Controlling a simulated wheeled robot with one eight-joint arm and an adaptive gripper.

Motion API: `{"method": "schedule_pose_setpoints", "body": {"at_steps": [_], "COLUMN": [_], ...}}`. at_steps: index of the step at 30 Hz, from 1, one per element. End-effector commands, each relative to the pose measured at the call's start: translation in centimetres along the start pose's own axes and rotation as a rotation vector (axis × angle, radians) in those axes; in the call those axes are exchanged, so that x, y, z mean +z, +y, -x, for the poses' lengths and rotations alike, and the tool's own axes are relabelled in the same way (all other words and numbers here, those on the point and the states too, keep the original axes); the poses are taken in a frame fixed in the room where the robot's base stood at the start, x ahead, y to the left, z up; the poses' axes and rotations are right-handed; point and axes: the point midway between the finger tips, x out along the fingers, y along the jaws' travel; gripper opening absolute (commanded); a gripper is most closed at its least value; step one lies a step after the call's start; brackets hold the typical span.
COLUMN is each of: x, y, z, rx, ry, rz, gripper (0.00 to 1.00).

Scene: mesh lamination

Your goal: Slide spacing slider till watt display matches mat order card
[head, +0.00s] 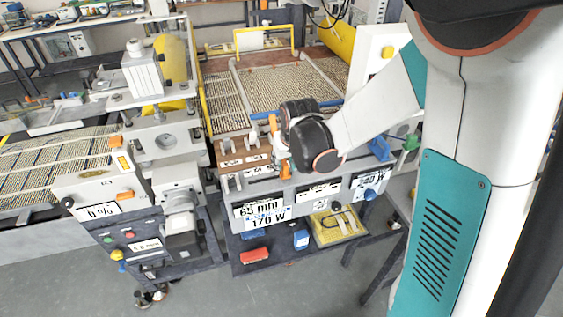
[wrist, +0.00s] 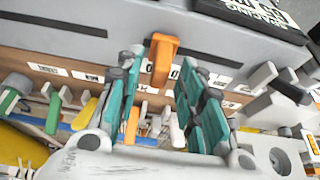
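The orange slider handle (wrist: 163,60) stands up at a slotted grey panel in the wrist view. It also shows in the head view (head: 285,169), just below my wrist. My gripper (wrist: 160,66) is open, with one teal finger on each side of the handle and visible gaps to it. In the head view, my dark wrist hides most of the fingers. The display (head: 265,215) on the panel front reads 65 mm and 170 W. A white card ending in W (head: 371,183) is at the right of the panel; its figure is unclear, and I cannot tell whether it is the order card.
Another orange handle (wrist: 132,126) lies behind the slider, between the fingers in the wrist view. A green knob (wrist: 10,98) is at the left there. A grey press machine (head: 165,140) stands left of the panel. Below is a shelf with a yellow tray (head: 326,236).

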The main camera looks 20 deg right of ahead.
Motion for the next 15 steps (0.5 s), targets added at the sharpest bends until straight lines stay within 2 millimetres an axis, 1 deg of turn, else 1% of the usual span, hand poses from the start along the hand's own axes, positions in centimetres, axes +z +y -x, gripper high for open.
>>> {"method": "schedule_pose_setpoints", "body": {"at_steps": [1, 6, 10, 15], "x": [0.0, 0.0, 0.0, 0.0], "y": [0.0, 0.0, 0.0, 0.0], "z": [-0.7, -2.0, -2.4, -2.4], "rx": [0.000, 0.000, 0.000, 0.000], "ry": [0.000, 0.000, 0.000, 0.000], "rz": [0.000, 0.000, 0.000, 0.000], "gripper": [0.35, 0.35, 0.35, 0.35]}}
